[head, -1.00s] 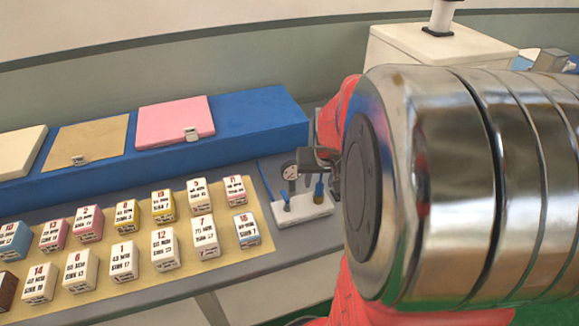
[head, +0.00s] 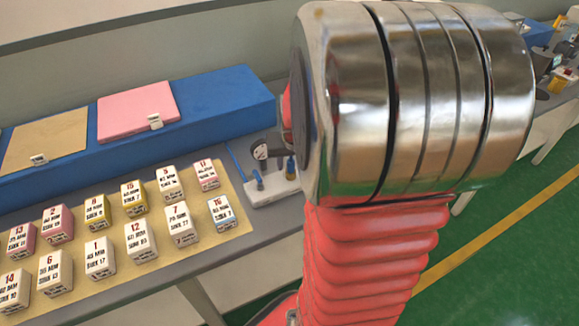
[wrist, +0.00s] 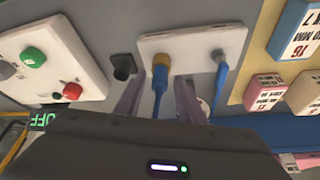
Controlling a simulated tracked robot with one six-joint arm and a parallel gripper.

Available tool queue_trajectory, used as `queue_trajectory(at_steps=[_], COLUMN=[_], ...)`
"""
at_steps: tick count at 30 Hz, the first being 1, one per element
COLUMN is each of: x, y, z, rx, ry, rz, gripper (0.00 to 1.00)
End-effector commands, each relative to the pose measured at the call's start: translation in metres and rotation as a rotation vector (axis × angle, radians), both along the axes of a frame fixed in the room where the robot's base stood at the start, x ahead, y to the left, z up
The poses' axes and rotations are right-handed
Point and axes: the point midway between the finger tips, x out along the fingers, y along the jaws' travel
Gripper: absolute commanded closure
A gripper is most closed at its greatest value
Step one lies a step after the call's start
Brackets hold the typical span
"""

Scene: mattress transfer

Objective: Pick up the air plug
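The air plug (wrist: 160,78) appears to be the blue piece with a yellow-brown collar, standing on a white base (wrist: 195,38) in the wrist view. In the head view the white base (head: 272,192) lies at the bench's right end, with a blue plug (head: 290,167) on it, partly behind my arm. My gripper (wrist: 157,92) is open, its two purple-grey fingers apart on either side of the blue plug in the wrist view. Contact cannot be told. In the head view my arm hides most of the gripper.
A second blue tube with a grey fitting (wrist: 219,60) stands on the same base. A round gauge (head: 260,152) is beside it. Numbered boxes (head: 139,240) fill the mat to the left.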

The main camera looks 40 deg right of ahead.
Motion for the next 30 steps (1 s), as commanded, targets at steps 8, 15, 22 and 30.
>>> queue_trajectory(at_steps=[8, 15, 22, 30], x=[0.000, 0.000, 0.000, 0.001], y=[0.000, 0.000, 0.000, -0.001], z=[0.000, 0.000, 0.000, 0.015], rx=[0.000, 0.000, 0.000, -0.002], ry=[0.000, 0.000, 0.000, -0.003], rz=[0.000, 0.000, 0.000, 0.000], gripper=[0.84, 1.00, 1.00, 1.00])
